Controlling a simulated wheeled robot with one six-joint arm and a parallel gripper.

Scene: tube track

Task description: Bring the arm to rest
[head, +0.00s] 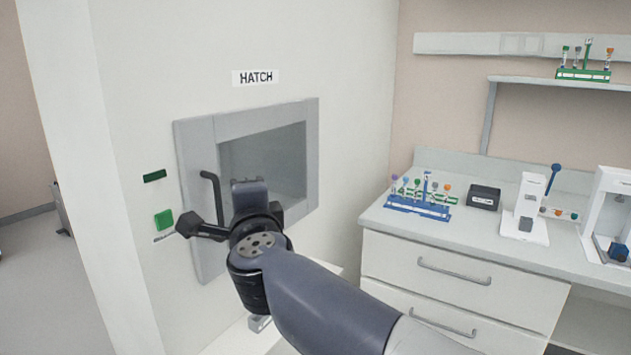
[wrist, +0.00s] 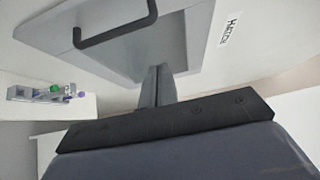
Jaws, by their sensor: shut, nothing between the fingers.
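My arm stretches from the bottom of the head view toward the hatch (head: 205,255) in the white wall. The wrist end is in front of the hatch's lower part, and the fingertips are hidden there. In the wrist view my gripper (wrist: 158,80) has its two fingers together with nothing between them. The fingers overlap the hatch's grey panel (wrist: 190,20) in the picture, and I see no clear contact. A black bar handle (head: 210,190) is on the hatch's left side; it also shows in the wrist view (wrist: 118,30).
A green button (head: 163,219) is left of the hatch. A counter (head: 460,245) at right holds a blue tube rack (head: 418,206), a black box (head: 484,197) and white devices (head: 527,210). A shelf above bears another rack (head: 583,74). The wrist view shows a small tube rack (wrist: 45,94).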

